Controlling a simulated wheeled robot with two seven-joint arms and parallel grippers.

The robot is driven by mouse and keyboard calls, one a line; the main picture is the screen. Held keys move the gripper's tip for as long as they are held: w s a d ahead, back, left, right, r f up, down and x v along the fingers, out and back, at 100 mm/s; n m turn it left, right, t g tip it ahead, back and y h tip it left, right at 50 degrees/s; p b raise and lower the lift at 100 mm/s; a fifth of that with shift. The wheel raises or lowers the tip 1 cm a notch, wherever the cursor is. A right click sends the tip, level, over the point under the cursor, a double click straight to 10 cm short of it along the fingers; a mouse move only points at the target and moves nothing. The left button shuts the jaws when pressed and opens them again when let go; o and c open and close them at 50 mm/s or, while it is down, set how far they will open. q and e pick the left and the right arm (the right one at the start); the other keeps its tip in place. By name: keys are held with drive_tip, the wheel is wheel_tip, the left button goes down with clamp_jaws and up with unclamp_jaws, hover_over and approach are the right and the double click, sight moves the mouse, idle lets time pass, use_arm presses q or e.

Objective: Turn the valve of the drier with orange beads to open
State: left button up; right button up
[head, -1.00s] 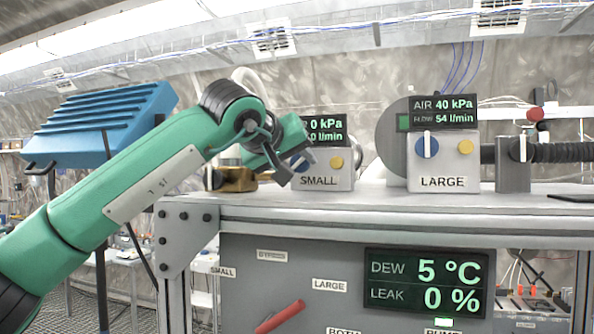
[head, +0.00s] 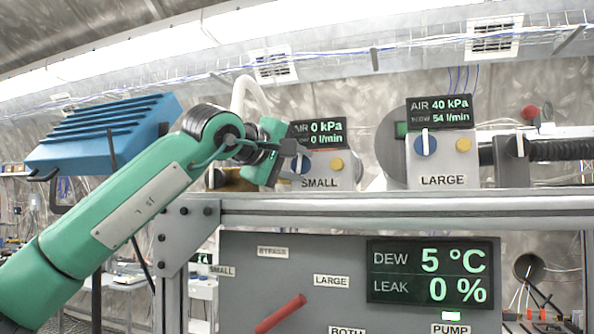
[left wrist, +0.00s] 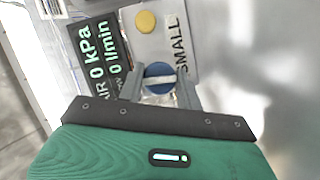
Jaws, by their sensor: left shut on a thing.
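My left gripper (head: 292,152) is at the front of the grey box labelled SMALL (head: 322,172). In the left wrist view its two fingers (left wrist: 160,88) stand on either side of the blue round knob (left wrist: 158,76) with a pale bar across it, and are shut on it. In the head view the knob (head: 301,166) is partly covered by the fingers. The display (head: 316,133) on this box reads AIR 0 kPa and 0 l/min. I can make out no drier with orange beads. My right gripper is not in view.
A box labelled LARGE (head: 441,160) stands to the right, its display (head: 440,111) reading 40 kPa and 54 l/min. Below the shelf, a panel carries a red lever (head: 281,314) and a screen (head: 430,272) reading DEW 5 °C, LEAK 0 %. A blue slatted unit (head: 103,135) is at left.

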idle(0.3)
use_arm(q)
drive_tip(key=o, duration=1)
